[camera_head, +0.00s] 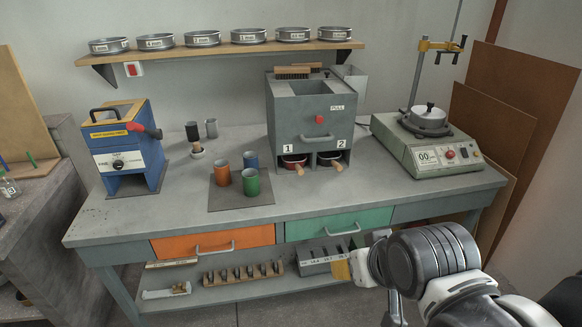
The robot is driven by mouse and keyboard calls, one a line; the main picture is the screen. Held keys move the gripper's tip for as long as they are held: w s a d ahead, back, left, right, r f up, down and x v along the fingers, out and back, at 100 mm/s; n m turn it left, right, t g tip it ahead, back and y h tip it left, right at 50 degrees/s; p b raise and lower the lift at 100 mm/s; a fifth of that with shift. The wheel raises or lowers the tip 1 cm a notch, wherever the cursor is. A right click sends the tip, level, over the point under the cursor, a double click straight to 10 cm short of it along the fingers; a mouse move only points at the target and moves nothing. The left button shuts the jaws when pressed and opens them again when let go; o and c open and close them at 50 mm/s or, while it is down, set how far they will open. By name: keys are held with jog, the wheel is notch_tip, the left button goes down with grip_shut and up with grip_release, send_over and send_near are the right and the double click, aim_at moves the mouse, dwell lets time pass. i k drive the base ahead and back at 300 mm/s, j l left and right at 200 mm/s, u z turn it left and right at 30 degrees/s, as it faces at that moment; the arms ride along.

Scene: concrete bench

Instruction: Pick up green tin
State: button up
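The green tin (251,184) stands upright on a dark square mat (229,202) on the bench. It is the front right one of three tins there. An orange tin (222,176) stands to its left and a blue tin (250,160) stands behind it. My arm is at the lower right, in front of the bench. My gripper (394,310) shows only in part at the bottom edge, well to the right of and nearer than the green tin. Its fingertips are not clearly visible, so its opening cannot be told. The green tin is apart from my gripper.
A grey box (311,116) with two openings stands right of the mat, and a scale-like machine (424,148) is further right. A blue machine (128,146) stands left. The bench front (170,215) left of the mat is clear.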

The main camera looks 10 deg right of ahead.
aim_at(250, 176)
jog(key=i+j+z, duration=0.3)
jog(key=i+j, duration=0.15)
jog(key=i+j+z, duration=0.2)
jog(key=j, duration=0.2)
jog(key=i+j+z, duration=0.15)
jog(key=j, duration=0.2)
jog(key=i+j+z, duration=0.15)
jog(key=j, duration=0.2)
jog(key=i+j+z, duration=0.15)
jog(key=j, duration=0.25)
